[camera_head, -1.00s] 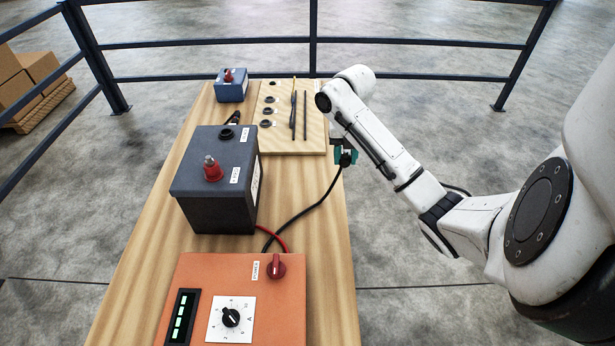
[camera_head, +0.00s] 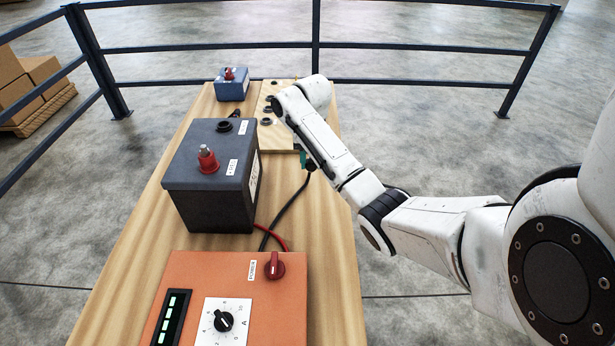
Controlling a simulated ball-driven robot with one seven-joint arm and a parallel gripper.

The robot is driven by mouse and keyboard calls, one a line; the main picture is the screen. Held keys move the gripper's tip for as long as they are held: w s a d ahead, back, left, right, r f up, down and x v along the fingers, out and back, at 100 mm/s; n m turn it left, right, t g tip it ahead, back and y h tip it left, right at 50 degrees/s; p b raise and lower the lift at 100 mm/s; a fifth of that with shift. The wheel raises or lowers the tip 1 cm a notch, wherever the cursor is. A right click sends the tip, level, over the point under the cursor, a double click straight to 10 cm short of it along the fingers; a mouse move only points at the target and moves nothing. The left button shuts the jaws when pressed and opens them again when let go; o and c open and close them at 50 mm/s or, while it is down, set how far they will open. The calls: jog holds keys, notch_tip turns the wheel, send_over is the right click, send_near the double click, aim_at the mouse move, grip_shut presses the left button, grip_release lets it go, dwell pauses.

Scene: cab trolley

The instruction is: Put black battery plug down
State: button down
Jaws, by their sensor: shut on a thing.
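My gripper (camera_head: 304,160) shows only in part as a small green and black piece below my white forearm, which hides most of it. It is above the wooden table (camera_head: 325,250), to the right of the large dark battery (camera_head: 215,200). A black cable (camera_head: 285,207) runs from the gripper down toward the orange charger box (camera_head: 235,285). The black battery plug at the cable's end is mostly hidden at the gripper; I cannot make out its shape. The large battery has a red plug (camera_head: 207,160) on one post and a black ring-like post (camera_head: 225,126) at the back.
A light wooden board (camera_head: 276,135) with black round holders lies at the back, partly covered by my arm. A red knob (camera_head: 274,264) and a dial (camera_head: 223,320) are on the charger. Bare table lies right of it.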

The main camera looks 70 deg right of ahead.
aim_at(308, 170)
jog(key=shift+w+f, duration=0.35)
jog(key=shift+w, duration=0.05)
jog(key=shift+w+f+p, duration=0.2)
jog(key=shift+f+p, duration=0.3)
jog(key=shift+f, duration=1.3)
jog(key=shift+f, duration=0.1)
jog(key=c, duration=0.7)
grip_release()
jog(key=shift+c, duration=0.2)
notch_tip(308, 170, up, 11)
jog(key=shift+d+f+p, duration=0.1)
jog(key=shift+p, duration=0.55)
jog(key=shift+r+p, duration=0.7)
jog(key=shift+r, duration=0.05)
